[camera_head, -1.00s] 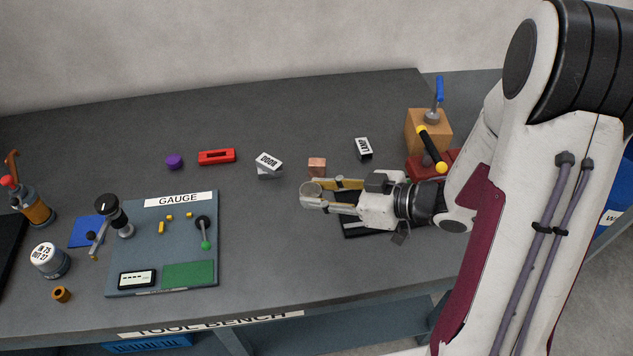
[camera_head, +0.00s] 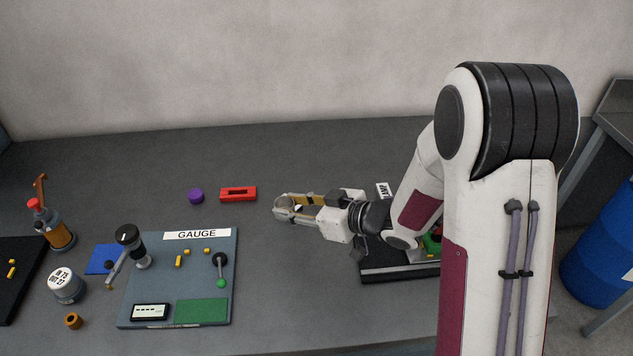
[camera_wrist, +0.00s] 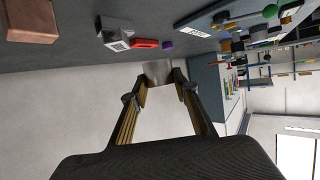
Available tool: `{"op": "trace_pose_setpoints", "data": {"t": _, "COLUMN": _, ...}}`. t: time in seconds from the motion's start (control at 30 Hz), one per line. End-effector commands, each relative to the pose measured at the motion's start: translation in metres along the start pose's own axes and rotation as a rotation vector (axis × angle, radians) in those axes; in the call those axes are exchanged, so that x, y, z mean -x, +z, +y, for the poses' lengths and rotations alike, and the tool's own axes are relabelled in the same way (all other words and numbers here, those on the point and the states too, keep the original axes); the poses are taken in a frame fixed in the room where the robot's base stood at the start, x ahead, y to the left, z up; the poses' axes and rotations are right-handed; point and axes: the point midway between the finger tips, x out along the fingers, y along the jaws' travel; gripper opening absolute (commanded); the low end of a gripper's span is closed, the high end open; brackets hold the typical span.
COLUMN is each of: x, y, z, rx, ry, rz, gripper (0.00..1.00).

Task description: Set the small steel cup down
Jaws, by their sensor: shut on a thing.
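In the wrist view my gripper (camera_wrist: 157,82) is shut on the small steel cup (camera_wrist: 157,72), a plain grey metal piece between the two fingertips. In the head view my gripper (camera_head: 287,210) points left over the bench, to the right of the gauge board, with the cup (camera_head: 283,210) at its tip, partly covered by the fingers. The cup appears held above the bench top; its exact height cannot be told.
The gauge board (camera_head: 190,290) lies left of my gripper. A red slotted block (camera_head: 238,194) and purple disc (camera_head: 195,196) lie behind it. A copper block (camera_wrist: 35,20) and a white-labelled block (camera_wrist: 114,34) show in the wrist view. A black tray (camera_head: 385,274) lies below my arm.

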Motion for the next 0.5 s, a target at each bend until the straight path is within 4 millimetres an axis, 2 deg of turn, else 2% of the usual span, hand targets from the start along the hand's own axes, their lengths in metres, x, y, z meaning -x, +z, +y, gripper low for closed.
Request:
{"op": "trace_pose_setpoints", "data": {"t": 0.2, "x": -0.031, "y": -0.017, "z": 0.032, "rx": -0.044, "ry": 0.108, "rz": 0.000, "gripper": 0.09}}
{"op": "trace_pose_setpoints", "data": {"t": 0.5, "x": -0.058, "y": -0.035, "z": 0.072, "rx": -0.107, "ry": 0.257, "rz": 0.001, "gripper": 0.09}}
